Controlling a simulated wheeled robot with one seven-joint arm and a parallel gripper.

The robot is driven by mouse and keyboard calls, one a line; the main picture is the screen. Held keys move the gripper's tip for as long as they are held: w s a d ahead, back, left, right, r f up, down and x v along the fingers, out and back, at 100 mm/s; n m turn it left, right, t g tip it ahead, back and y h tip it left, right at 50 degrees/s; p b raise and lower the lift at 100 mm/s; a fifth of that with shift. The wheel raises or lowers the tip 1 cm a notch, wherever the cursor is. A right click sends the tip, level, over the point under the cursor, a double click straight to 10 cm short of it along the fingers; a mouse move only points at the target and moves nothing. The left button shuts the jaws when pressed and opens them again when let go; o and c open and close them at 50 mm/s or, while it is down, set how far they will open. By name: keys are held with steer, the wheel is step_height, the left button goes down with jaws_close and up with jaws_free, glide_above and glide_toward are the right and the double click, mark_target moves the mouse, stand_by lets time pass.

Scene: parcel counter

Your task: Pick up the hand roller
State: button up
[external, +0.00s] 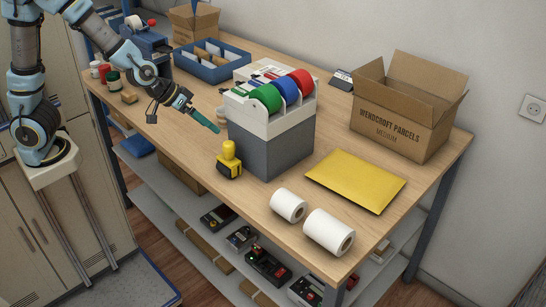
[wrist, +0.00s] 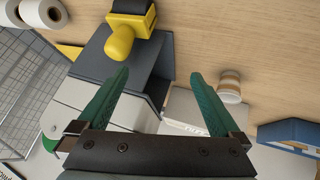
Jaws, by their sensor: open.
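The hand roller (external: 229,164) is yellow and black and stands on the wooden counter, left of the grey tape dispenser box (external: 270,145). Its yellow knob-like handle points up. In the wrist view the hand roller (wrist: 130,28) shows at the top, beyond the fingertips, with its upper end cut by the frame edge. My gripper (external: 214,128) has green fingers and hangs above the counter, up and to the left of the roller, apart from it. In the wrist view my gripper (wrist: 161,74) is open, with nothing between the fingers.
The dispenser with coloured tape rolls (external: 283,91) stands close beside the roller. A yellow envelope (external: 356,180), white paper rolls (external: 329,232), an open carton (external: 400,118) and a blue tray (external: 210,72) lie around. Bare counter (external: 185,150) is left of the roller.

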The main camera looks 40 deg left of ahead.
steer(key=d+t, duration=0.1)
steer(key=d, duration=0.1)
steer(key=s+d+t+p, duration=0.1)
steer(key=d, duration=0.2)
steer(key=s+d+t+y, duration=0.1)
steer(key=d, duration=0.2)
steer(key=shift+s+f+n, duration=0.2)
steer(key=shift+f+n, duration=0.05)
steer(key=shift+n, duration=0.15)
steer(key=s+d+t+y+p, duration=0.1)
steer(key=s+t+y+p, duration=0.2)
steer(key=s, duration=0.4)
steer(key=b, duration=0.1)
glide_toward(223, 161)
steer(key=x, duration=0.2)
steer(key=shift+n+t, duration=0.3)
steer(key=shift+t, duration=0.1)
steer(key=x, duration=0.2)
steer(key=p+x, duration=0.1)
steer(key=x, duration=0.2)
steer(key=shift+d+f, duration=0.2)
steer(key=p+x, duration=0.2)
steer(key=x, duration=0.2)
steer(key=shift+w+a+f, duration=0.1)
steer(key=shift+w+a, duration=0.1)
steer(key=shift+w+f, duration=0.2)
steer(key=shift+w, duration=0.1)
steer(key=c, duration=1.2)
